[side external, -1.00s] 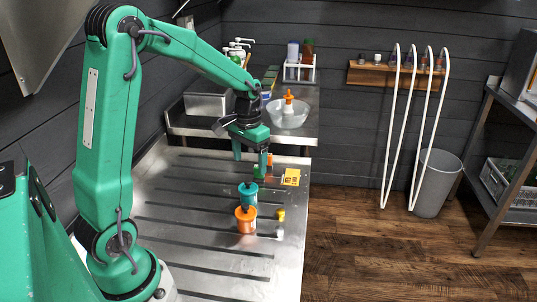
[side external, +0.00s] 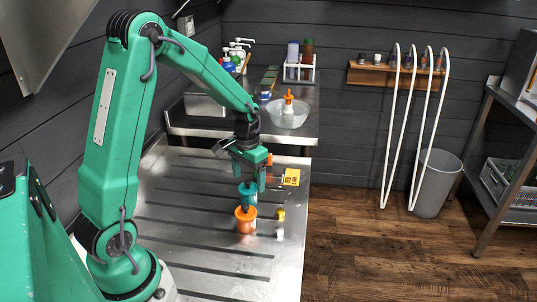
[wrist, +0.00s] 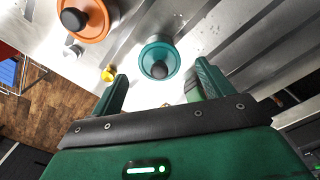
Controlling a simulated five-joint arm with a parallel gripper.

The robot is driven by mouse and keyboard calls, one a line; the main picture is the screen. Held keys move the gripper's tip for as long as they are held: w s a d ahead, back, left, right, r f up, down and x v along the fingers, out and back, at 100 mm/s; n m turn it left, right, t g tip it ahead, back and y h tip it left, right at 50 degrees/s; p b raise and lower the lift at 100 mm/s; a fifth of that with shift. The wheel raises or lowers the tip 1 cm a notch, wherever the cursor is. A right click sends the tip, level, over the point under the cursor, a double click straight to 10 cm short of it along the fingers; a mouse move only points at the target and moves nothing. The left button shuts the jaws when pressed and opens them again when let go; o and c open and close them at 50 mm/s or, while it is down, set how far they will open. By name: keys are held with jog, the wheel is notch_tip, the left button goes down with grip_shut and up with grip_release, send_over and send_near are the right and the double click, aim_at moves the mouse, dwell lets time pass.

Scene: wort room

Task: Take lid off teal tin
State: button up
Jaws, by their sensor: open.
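The teal tin (side external: 247,194) stands upright on the steel worktop, partly hidden by my gripper in the side view. In the wrist view its round teal lid (wrist: 151,55) with a black knob (wrist: 160,69) is on it. My gripper (side external: 250,184) is open and empty, with its fingers pointing down by the tin. In the wrist view the lid lies just beyond the fingertips (wrist: 160,82), between their lines. I cannot tell whether a finger touches the tin.
An orange tin (side external: 246,221) with an orange lid (wrist: 85,18) stands close in front of the teal tin. A small yellow-topped item (side external: 281,215) is to its right. The ribbed worktop (side external: 190,215) is clear to the left.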

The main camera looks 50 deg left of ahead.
jog(key=shift+f, duration=0.9)
jog(key=c, duration=1)
jog(key=shift+r, duration=0.15)
jog(key=shift+c, duration=0.2)
jog(key=shift+r, duration=0.5)
jog(key=r, duration=0.3)
jog(key=shift+d+r, duration=0.15)
jog(key=shift+d, duration=0.1)
jog(key=s+d+r, duration=0.2)
jog(key=d+r, duration=0.4)
jog(key=d, duration=0.5)
jog(key=shift+s+r, duration=0.2)
jog(key=shift+r, duration=0.05)
